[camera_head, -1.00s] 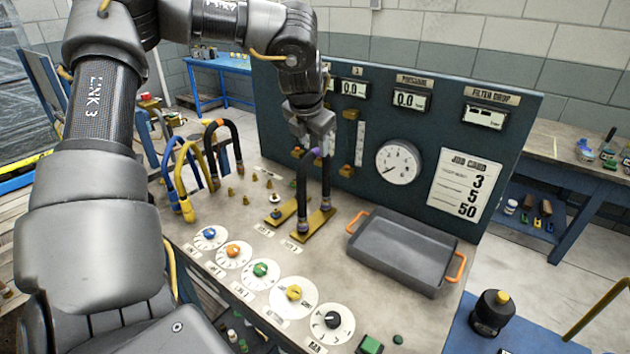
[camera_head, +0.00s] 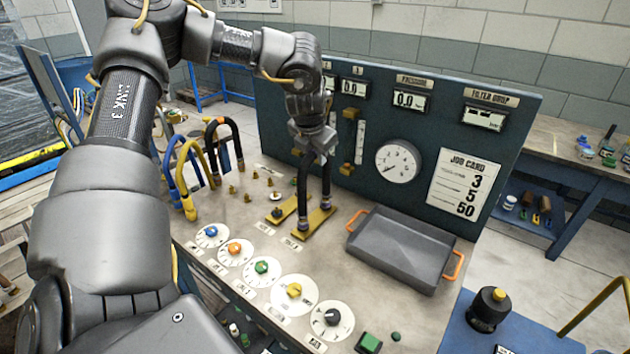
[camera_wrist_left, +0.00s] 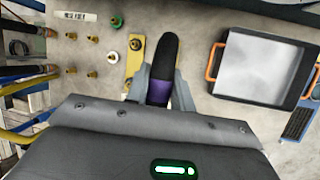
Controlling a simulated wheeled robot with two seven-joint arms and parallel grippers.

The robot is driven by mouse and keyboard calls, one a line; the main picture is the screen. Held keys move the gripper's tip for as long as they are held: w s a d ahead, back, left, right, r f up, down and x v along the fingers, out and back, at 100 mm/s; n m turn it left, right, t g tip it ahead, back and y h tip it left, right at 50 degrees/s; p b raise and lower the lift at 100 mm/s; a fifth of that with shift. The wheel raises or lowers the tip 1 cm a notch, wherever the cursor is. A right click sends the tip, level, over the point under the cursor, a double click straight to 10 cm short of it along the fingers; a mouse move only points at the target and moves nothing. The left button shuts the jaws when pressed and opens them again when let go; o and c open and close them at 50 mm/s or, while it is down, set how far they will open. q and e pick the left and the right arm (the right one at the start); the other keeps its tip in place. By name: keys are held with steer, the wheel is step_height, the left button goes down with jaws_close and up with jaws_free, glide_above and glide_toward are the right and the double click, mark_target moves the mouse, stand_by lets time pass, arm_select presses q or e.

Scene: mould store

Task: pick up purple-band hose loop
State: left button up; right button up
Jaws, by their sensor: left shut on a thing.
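The purple-band hose loop (camera_head: 301,190) is a black arch standing on brass plates (camera_head: 318,219) on the bench, its two ends down at the plates. My left gripper (camera_head: 314,150) is at the top of the arch, coming from above, and is shut on it. In the left wrist view the purple band (camera_wrist_left: 158,93) shows between the fingers (camera_wrist_left: 160,82), with black hose beyond. The fingers hide the band in the head view. My right gripper is in neither view.
Blue, yellow and black hose loops (camera_head: 222,150) stand to the left. A grey tray (camera_head: 400,250) with orange handles lies to the right. Several dials (camera_head: 262,268) line the front of the bench (camera_head: 352,285). A gauge panel (camera_head: 440,130) rises behind.

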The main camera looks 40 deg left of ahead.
arm_select(q)
jaws_close()
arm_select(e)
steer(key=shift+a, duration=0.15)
arm_select(q)
steer(key=shift+r, duration=0.1)
steer(key=shift+w+r, duration=0.1)
steer(key=shift+r, duration=0.35)
step_height(320, 180, up, 2)
steer(key=shift+r+b, duration=0.2)
steer(key=shift+b, duration=0.2)
steer(key=s+a+r+b, duration=0.2)
steer(key=s+r, duration=0.7)
steer(key=s, duration=0.5)
steer(key=shift+a+r+b, duration=0.25)
steer(key=shift+r+b, duration=0.05)
steer(key=shift+b, duration=0.4)
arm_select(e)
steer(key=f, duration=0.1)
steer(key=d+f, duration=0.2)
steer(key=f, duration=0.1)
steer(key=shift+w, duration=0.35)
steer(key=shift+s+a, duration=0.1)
